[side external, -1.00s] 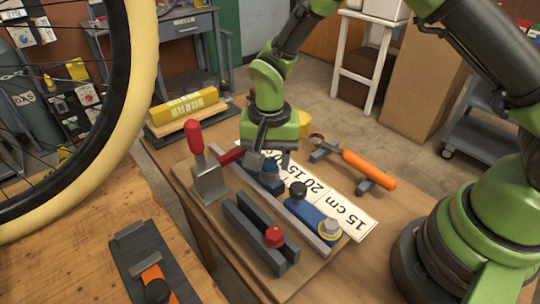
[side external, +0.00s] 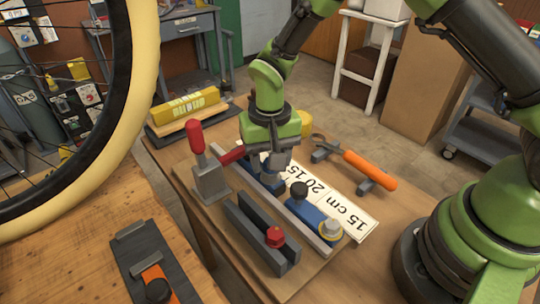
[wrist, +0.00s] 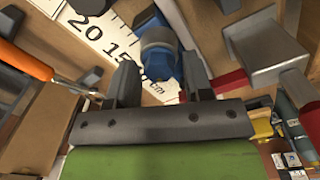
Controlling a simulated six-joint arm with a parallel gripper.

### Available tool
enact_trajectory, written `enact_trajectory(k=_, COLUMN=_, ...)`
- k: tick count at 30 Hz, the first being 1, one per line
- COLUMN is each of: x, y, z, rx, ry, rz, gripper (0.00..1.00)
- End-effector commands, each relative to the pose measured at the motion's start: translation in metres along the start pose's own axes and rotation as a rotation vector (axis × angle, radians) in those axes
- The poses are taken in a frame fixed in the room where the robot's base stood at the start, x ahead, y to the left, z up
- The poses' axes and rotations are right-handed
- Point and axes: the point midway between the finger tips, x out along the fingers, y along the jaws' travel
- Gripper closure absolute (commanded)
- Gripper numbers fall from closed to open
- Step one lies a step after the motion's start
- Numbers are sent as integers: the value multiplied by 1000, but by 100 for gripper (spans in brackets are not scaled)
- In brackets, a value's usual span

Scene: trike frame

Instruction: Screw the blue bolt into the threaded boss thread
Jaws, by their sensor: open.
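The blue bolt (wrist: 158,45) shows in the wrist view between the two fingers of my gripper (wrist: 158,75). The fingers stand on either side of it, apart from each other. In the side view my gripper (side external: 268,175) points down over the far part of the grey rail, and blue (side external: 260,187) shows just below its fingers. The fingers hide most of this spot. The threaded boss cannot be made out, nor can how deep the bolt sits.
A red-handled clamp (side external: 198,150) stands close left of my gripper. An orange-handled tool (side external: 369,170) lies on supports to the right.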

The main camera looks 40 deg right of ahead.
Motion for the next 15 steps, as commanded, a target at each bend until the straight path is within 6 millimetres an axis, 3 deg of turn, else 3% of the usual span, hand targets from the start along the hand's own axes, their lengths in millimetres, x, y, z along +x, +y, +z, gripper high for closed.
enact_trajectory(k=15, x=0, y=-1, z=0, rx=-224, ry=0, rz=0, gripper=53)
